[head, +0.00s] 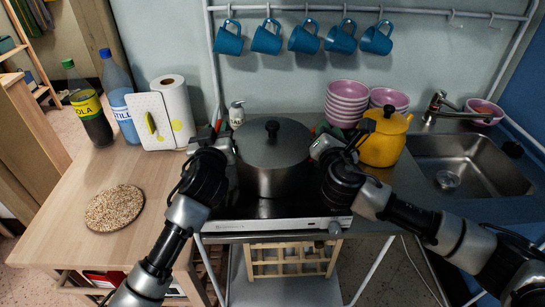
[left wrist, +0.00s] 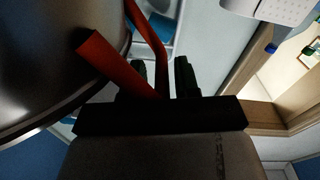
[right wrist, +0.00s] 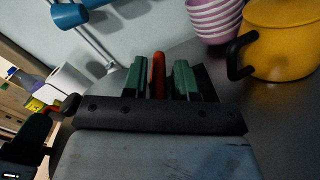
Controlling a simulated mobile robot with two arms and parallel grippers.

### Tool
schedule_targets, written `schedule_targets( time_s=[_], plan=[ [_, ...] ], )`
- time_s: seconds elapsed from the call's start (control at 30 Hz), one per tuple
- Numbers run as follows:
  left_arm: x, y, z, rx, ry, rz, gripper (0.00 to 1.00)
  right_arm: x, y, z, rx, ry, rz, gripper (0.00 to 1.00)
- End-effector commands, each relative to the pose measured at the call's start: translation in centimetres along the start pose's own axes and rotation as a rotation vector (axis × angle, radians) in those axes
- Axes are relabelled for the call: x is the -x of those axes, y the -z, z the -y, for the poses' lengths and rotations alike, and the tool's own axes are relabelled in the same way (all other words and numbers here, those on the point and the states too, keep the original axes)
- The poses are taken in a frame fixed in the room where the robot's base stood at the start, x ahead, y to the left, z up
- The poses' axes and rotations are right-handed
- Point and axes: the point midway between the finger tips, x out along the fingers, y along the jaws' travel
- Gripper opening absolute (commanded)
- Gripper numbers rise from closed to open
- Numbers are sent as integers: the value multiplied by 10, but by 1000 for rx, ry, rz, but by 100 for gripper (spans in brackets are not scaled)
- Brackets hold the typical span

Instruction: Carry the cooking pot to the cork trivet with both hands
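The cooking pot (head: 272,165), grey metal with a black-knobbed lid, stands on the hob (head: 290,221). Its side also fills the left of the left wrist view (left wrist: 40,60). My left gripper (head: 222,137) is at the pot's left side, open, with the red loop handle (left wrist: 150,45) passing between its fingers. My right gripper (head: 326,140) is at the right side, open, with the other red handle (right wrist: 158,74) between its fingers and gaps on both sides. The round cork trivet (head: 114,208) lies bare on the wooden counter at left.
A yellow kettle (head: 384,140) stands close to my right gripper, with pink bowls (head: 346,103) behind. Bottles (head: 119,98), a paper roll (head: 175,105) and a white board (head: 150,124) stand at the back left. Blue mugs (head: 266,40) hang above. The wooden counter around the trivet is clear.

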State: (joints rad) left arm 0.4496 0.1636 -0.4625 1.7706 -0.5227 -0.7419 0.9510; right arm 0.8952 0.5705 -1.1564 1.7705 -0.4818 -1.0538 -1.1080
Motion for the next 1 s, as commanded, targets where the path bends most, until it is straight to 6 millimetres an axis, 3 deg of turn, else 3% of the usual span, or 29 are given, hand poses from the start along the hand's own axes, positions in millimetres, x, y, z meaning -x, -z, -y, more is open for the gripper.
schedule_targets(
  time_s=[0.03,0.17,0.2,1.0],
  plan=[
    [0,0,1,-1,2,1,22,0,0,0,0,0,0,20],
    [0,0,1,-1,3,1,2,0,0,0,0,1,0,0],
    [0,-1,1,-2,4,2,0,0,0,1,1,2,0,0],
    [-1,-2,5,-9,12,4,0,-1,0,6,8,11,2,0]
  ],
)
